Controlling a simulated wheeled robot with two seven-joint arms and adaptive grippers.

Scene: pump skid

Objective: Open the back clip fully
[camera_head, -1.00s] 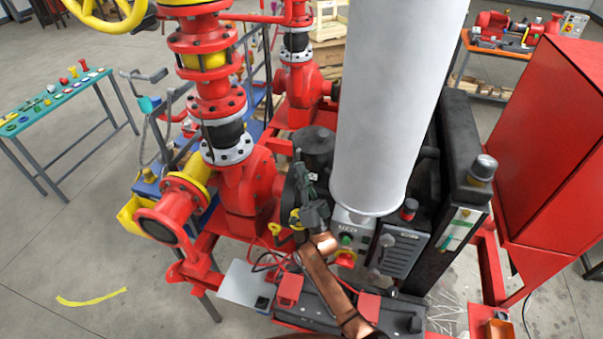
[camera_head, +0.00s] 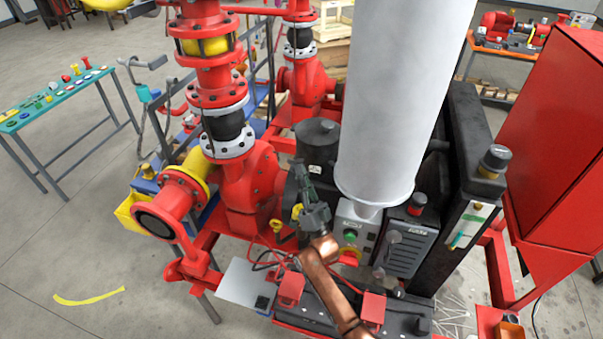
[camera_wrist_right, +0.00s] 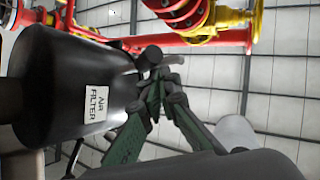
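The black air filter housing (camera_head: 318,145) stands beside the tall white cylinder in the head view. In the right wrist view the housing (camera_wrist_right: 55,75) fills the left side and carries a white "AIR FILTER" label. My right gripper (camera_head: 299,172) is beside the housing's front left. In the wrist view its two green fingers converge, and the right gripper tips (camera_wrist_right: 162,76) look shut. A dark stub with a grey end (camera_wrist_right: 149,58) lies at the housing's edge close to the tips; contact cannot be told. I cannot make out the back clip clearly. My left gripper is not in view.
The tall white cylinder (camera_head: 394,95) stands close right of my right arm. The red pump (camera_head: 250,185) is on the left, with a control box (camera_head: 354,235) and a black unit (camera_head: 455,180) on the right. Red and yellow piping (camera_wrist_right: 205,18) crosses the wrist view.

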